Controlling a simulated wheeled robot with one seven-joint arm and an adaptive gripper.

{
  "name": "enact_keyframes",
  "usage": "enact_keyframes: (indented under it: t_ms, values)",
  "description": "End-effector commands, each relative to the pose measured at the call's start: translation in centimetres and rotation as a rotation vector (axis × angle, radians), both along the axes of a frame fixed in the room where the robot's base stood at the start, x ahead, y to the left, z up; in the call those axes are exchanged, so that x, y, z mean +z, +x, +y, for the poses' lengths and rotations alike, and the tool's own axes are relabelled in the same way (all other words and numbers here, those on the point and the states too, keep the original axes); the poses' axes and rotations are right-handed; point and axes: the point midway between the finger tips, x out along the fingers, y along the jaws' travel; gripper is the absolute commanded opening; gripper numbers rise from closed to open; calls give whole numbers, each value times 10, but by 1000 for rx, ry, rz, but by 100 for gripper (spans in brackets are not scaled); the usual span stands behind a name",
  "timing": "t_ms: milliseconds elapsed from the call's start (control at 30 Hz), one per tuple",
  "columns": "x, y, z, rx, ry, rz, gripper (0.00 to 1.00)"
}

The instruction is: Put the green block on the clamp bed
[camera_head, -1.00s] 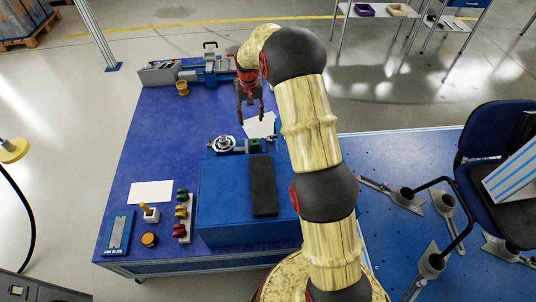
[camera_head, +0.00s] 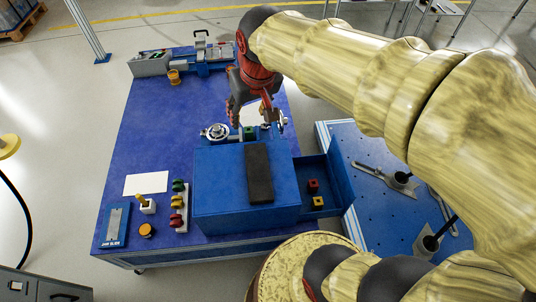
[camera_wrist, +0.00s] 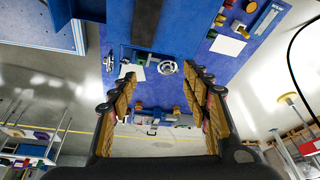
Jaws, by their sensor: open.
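A small green block (camera_head: 249,132) sits on the fixture with a round silver handwheel (camera_head: 215,132), just behind the blue box; in the wrist view the block (camera_wrist: 142,56) shows beside the wheel (camera_wrist: 167,67). I cannot tell whether it is clamped there. My gripper (camera_head: 253,110) is open and empty, its fingers pointing down above and slightly behind this fixture. In the wrist view the two fingers (camera_wrist: 160,82) are spread wide with nothing between them. A long blue device with a black handle (camera_head: 203,62) stands at the table's far edge; I cannot tell which device is the clamp bed.
The blue box (camera_head: 220,185) carries a dark pad (camera_head: 259,173). An open blue tray to its right holds a red block (camera_head: 313,186) and a yellow block (camera_head: 318,203). Colored knobs (camera_head: 178,203) and a white sheet (camera_head: 146,184) lie left. The table's left middle is clear.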

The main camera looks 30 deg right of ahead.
Motion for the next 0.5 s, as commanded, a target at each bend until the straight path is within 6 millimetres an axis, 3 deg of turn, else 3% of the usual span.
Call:
enact_keyframes:
  t_ms: [33, 200, 333, 500]
  values:
    - [4, -19, 4, 13, -3, -22, 48]
    - [2, -74, 14, 55, -13, -74, 48]
    - [-4, -105, 18, 78, -18, -105, 48]
    - [-11, -126, 21, 95, -23, -126, 48]
